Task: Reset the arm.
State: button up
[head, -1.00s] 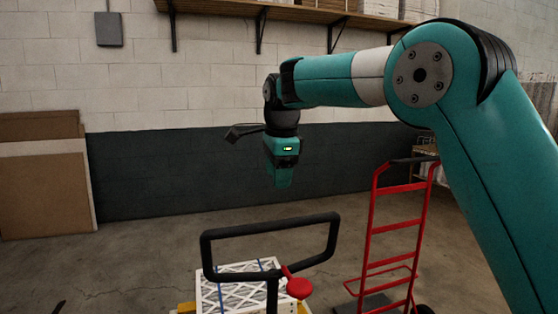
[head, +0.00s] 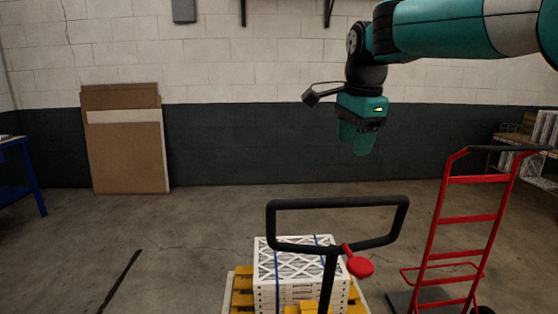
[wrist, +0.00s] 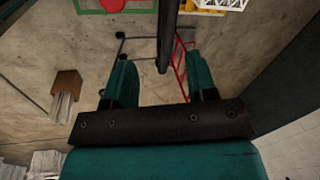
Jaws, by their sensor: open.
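My gripper (head: 356,138) hangs from my teal arm in the upper right of the head view, pointing down with nothing under it but air. In the wrist view its two teal fingers (wrist: 160,88) stand wide apart with nothing between them. Below it in the head view, a stack of white boxed filters (head: 285,268) with blue straps sits on a yellow pallet (head: 243,290). A black handle (head: 335,202) with a red knob (head: 360,267) stands in front of the stack.
A red hand truck (head: 465,220) stands at the right. Brown boards (head: 127,145) lean on the back wall at the left. A blue table (head: 30,175) is at the far left edge. A shelf with boxes (head: 530,140) is at the far right. Open floor lies at the left.

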jog(key=s+a+f+n+y, duration=0.1)
jog(key=s+f+n, duration=0.3)
jog(key=s+n, duration=0.3)
jog(key=s+a+f+n+g+y, duration=0.1)
jog(key=s+f+n, duration=0.3)
jog(key=s, duration=1)
jog(key=s+a+f+n+g+y, duration=0.1)
jog(key=s+f+n, duration=0.3)
jog(key=s+n, duration=0.7)
jog(key=shift+s+a+f+y, duration=0.2)
jog(key=shift+s+a+y, duration=0.15)
jog(key=shift+a+y, duration=0.15)
